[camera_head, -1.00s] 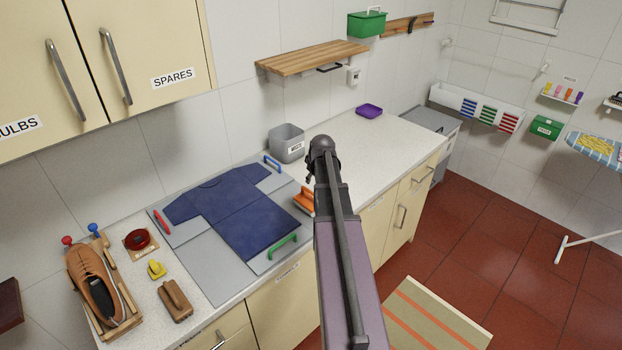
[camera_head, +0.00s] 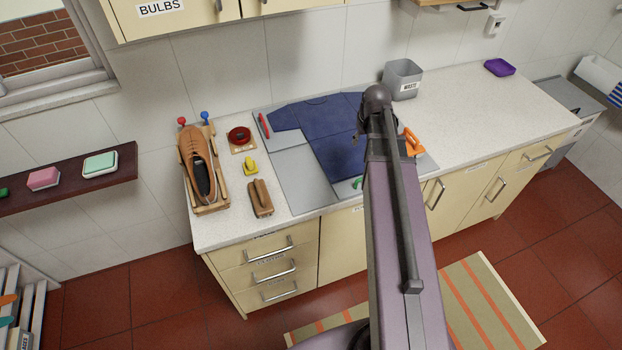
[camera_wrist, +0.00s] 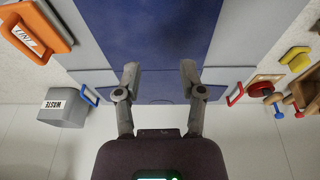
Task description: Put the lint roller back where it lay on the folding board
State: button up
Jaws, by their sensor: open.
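The folding board (camera_head: 303,185) lies on the counter with a navy shirt (camera_head: 340,150) spread over its grey panels. An orange item with a raised handle (camera_head: 412,143) is at the board's right side. In the wrist view this orange item (camera_wrist: 36,28) bears a white label, upside down, that seems to read LINT. I cannot tell for sure whether it is the lint roller. My gripper (camera_wrist: 160,72) is open in the wrist view, with nothing between its fingers, over the navy shirt. In the head view my arm hides the gripper and part of the board.
A grey WASTE bin (camera_head: 402,80) stands behind the board. To its left are a brown shoe on a wooden stand (camera_head: 197,165), a red round tin (camera_head: 239,137), a yellow item (camera_head: 250,166) and a brown brush (camera_head: 260,198). The counter right of the bin (camera_head: 480,105) is mostly clear.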

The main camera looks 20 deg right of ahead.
jog(key=s+a+g, duration=0.1)
jog(key=s+a, duration=0.4)
jog(key=a, duration=0.5)
jog(key=s+a+g, duration=0.1)
jog(key=s+a, duration=0.4)
jog(key=a, duration=0.4)
jog(key=shift+s+a+f+m+g, duration=0.25)
jog(key=shift+s+a+m+g, duration=0.05)
jog(key=shift+s+a+m, duration=0.1)
